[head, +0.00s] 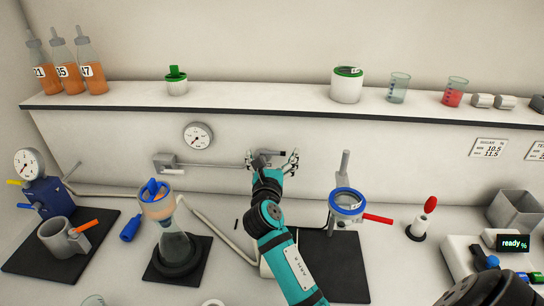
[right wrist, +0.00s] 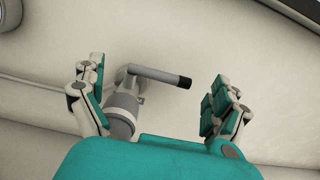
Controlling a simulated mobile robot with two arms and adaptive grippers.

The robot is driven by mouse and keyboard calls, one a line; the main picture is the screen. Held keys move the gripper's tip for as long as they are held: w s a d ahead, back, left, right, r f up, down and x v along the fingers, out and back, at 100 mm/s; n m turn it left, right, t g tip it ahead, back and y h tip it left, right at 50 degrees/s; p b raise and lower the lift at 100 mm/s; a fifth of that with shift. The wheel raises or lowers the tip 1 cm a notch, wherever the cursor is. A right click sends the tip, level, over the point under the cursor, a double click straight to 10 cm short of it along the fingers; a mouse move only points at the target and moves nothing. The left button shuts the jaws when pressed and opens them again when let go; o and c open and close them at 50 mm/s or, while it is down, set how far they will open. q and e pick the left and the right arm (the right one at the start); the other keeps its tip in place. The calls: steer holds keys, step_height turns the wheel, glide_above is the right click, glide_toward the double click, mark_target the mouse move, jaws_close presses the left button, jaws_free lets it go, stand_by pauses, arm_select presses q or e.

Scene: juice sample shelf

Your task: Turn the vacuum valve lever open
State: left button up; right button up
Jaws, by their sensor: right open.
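The vacuum valve is on the back wall below the shelf. Its grey lever (right wrist: 152,74) with a black tip points to the right in the right wrist view. The grey valve body (right wrist: 122,108) stands beside the left finger, which partly overlaps it. My right gripper (head: 272,161) is open in front of the valve and hides part of it in the head view. In the right wrist view the lever lies between the spread fingers of the right gripper (right wrist: 158,85), and its tip is apart from the right finger. My left gripper is not in view.
A round gauge (head: 197,136) is on the wall left of the valve. A flask (head: 176,248) with an orange funnel stands left of my arm. A stand with a blue ring (head: 346,201) and red handle is to the right. The shelf (head: 250,97) runs above.

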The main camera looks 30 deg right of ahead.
steer(key=c, duration=1.8)
